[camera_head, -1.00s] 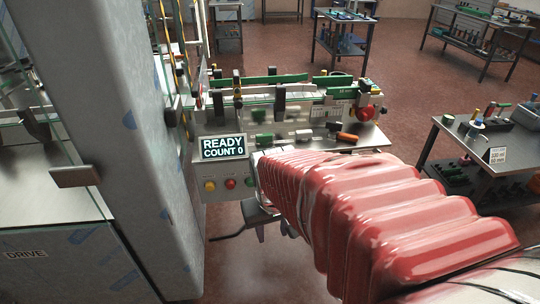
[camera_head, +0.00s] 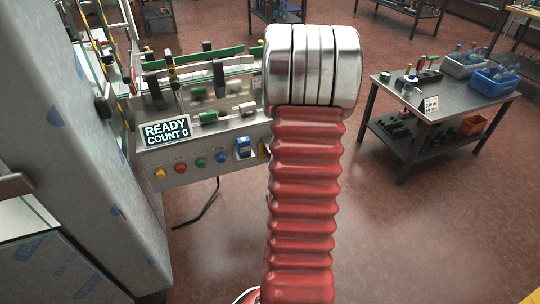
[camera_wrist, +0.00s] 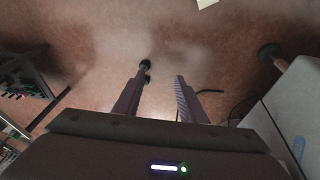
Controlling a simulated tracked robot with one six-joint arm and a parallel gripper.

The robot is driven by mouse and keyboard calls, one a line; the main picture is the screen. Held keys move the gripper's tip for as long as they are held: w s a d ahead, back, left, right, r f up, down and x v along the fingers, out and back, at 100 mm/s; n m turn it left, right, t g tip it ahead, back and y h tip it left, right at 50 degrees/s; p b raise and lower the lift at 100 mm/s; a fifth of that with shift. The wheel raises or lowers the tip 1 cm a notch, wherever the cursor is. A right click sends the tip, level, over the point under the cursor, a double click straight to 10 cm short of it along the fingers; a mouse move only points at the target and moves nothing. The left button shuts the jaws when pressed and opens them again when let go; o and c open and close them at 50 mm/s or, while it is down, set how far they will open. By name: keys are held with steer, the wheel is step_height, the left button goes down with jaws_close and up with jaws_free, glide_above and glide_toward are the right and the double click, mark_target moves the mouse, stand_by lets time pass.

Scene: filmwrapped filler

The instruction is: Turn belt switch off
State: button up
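The conveyor's front control panel (camera_head: 200,165) shows at the left-centre of the head view. On it are a yellow button (camera_head: 160,174), a red button (camera_head: 181,168), a green button (camera_head: 201,162) and a blue button (camera_head: 221,157). A blue-and-white switch-like part (camera_head: 243,147) sits to their right, beside my arm; its label and position are too small to read. I cannot tell for certain which control is the belt switch. In the wrist view my gripper (camera_wrist: 163,72) has its two fingers apart with nothing between them, above the floor. My gripper is hidden in the head view.
A display (camera_head: 166,132) reads READY, COUNT 0. A large grey machine cabinet (camera_head: 75,130) stands left of the panel. A steel table (camera_head: 445,92) with blue bins stands at the right. The floor (camera_head: 430,230) between is clear. A dark cable hangs below the panel.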

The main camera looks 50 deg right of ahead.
steer(key=d+f+t+h, duration=0.2)
steer(key=d+f+t, duration=0.25)
steer(key=f, duration=0.45)
steer(key=w+d+r+t+h, duration=0.1)
steer(key=w+r+t+h, duration=0.1)
steer(key=r+t, duration=0.2)
steer(key=w+d+r+t+h, duration=0.2)
steer(key=r+t, duration=0.3)
steer(key=r, duration=0.4)
steer(key=shift+w+r+n, duration=0.15)
steer(key=shift+w+n, duration=0.15)
steer(key=shift+w, duration=0.4)
steer(key=shift+w+d, duration=0.1)
steer(key=shift+d, duration=0.05)
steer(key=x, duration=1.3)
steer(key=shift+w+d, duration=0.2)
steer(key=shift+d, duration=0.05)
steer(key=shift+r, duration=0.15)
steer(key=shift+c, duration=0.7)
